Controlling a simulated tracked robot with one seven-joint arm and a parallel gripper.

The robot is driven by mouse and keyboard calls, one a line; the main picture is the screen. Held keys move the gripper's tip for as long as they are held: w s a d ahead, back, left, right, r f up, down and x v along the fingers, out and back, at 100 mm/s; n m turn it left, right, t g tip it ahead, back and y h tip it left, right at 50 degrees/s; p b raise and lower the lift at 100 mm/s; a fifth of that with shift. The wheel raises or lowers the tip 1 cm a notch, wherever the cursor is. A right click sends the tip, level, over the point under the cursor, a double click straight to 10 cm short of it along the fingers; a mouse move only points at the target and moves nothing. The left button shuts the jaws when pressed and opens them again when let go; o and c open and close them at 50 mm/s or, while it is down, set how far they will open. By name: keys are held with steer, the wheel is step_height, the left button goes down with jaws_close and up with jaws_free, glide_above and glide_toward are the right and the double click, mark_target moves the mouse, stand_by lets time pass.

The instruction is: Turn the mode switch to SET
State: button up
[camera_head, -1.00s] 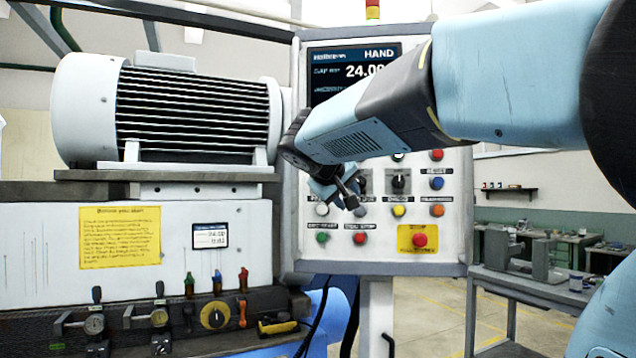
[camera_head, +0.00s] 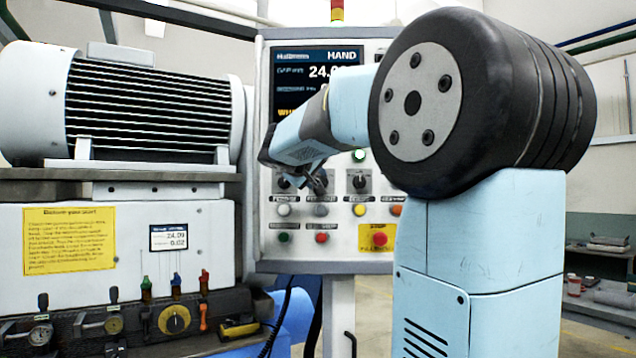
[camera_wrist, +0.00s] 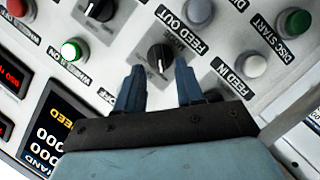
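The mode switch (camera_wrist: 160,57) is a black rotary knob with a pale pointer mark on the grey control panel. In the wrist view its label is partly covered, and SET cannot be read. My gripper (camera_wrist: 157,75) is open, with its two blue fingers on either side of the knob's near edge. I cannot tell whether they touch it. In the head view my gripper (camera_head: 317,182) is small in front of the knob row and hides the middle knob. The panel screen (camera_head: 318,75) reads HAND at the top.
Another black knob (camera_wrist: 100,8) and a lit green button (camera_wrist: 71,50) are close by. A white FEED IN button (camera_wrist: 252,65) lies right of the fingers. A red stop button on yellow (camera_head: 379,239) is lower on the panel. The grinder with its motor (camera_head: 150,110) stands left.

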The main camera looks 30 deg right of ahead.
mark_target(318, 181)
steer(key=shift+x, duration=1.85)
jaws_close()
steer(key=shift+a, duration=0.15)
